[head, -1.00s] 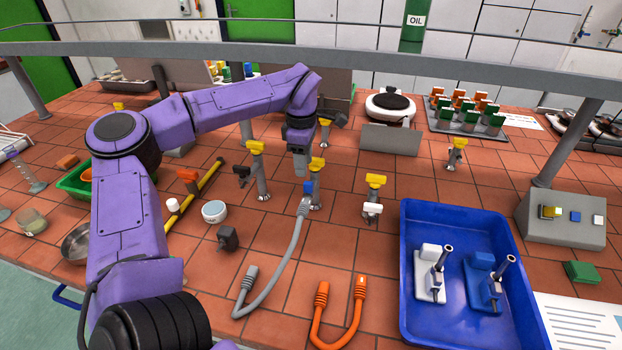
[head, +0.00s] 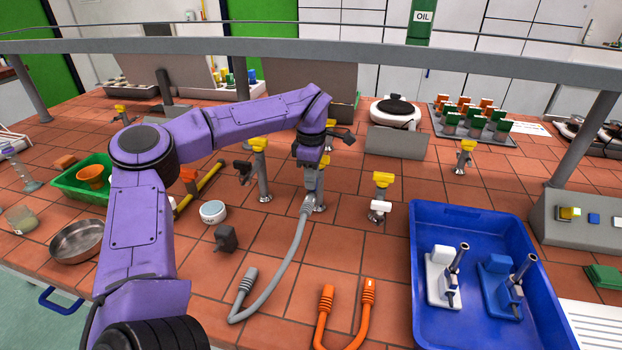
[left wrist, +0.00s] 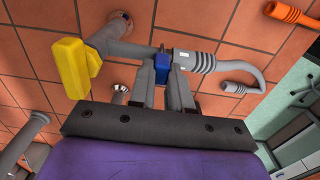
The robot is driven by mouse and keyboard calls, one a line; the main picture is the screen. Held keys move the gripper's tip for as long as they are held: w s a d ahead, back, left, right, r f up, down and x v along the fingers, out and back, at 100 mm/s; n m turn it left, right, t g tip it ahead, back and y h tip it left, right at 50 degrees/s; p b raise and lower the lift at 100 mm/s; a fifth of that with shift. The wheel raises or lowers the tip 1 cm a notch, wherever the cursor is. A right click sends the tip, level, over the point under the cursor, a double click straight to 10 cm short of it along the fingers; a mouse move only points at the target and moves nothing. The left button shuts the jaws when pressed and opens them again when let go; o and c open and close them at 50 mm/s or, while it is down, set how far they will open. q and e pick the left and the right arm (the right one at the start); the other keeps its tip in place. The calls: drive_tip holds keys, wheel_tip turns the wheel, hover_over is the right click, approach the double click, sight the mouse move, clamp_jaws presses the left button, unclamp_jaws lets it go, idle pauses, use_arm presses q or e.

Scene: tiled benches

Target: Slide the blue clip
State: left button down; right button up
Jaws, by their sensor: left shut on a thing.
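My left gripper (head: 309,188) is down at the tap in the middle of the bench. In the left wrist view its two fingers (left wrist: 162,78) are shut on the blue clip (left wrist: 161,62). The clip sits between the tap's grey spout (left wrist: 135,50) and the ribbed end of the grey hose (left wrist: 195,61). The tap's yellow handle (left wrist: 68,68) is left of the fingers. In the head view the gripper hides the clip, and the grey hose (head: 290,255) runs from there toward the front. I cannot tell how far the hose is over the spout. My right gripper is not in view.
Other yellow-handled taps (head: 383,180) stand nearby on both sides. An orange hose (head: 325,315) lies in front. A blue tray (head: 430,212) with burners is at the right. A rail (head: 400,67) crosses above the bench. Free tiles lie around the grey hose.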

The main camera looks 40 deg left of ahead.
use_arm(q)
drive_tip(key=shift+s+d+f, duration=0.1)
drive_tip(key=shift+s, duration=0.1)
drive_tip(key=shift+s+d, duration=0.45)
drive_tip(key=shift+s, duration=0.35)
drive_tip(key=c, duration=1.4)
unclamp_jaws()
drive_tip(key=shift+s, duration=0.1)
drive_tip(key=o, duration=0.4)
drive_tip(key=shift+w, duration=0.3)
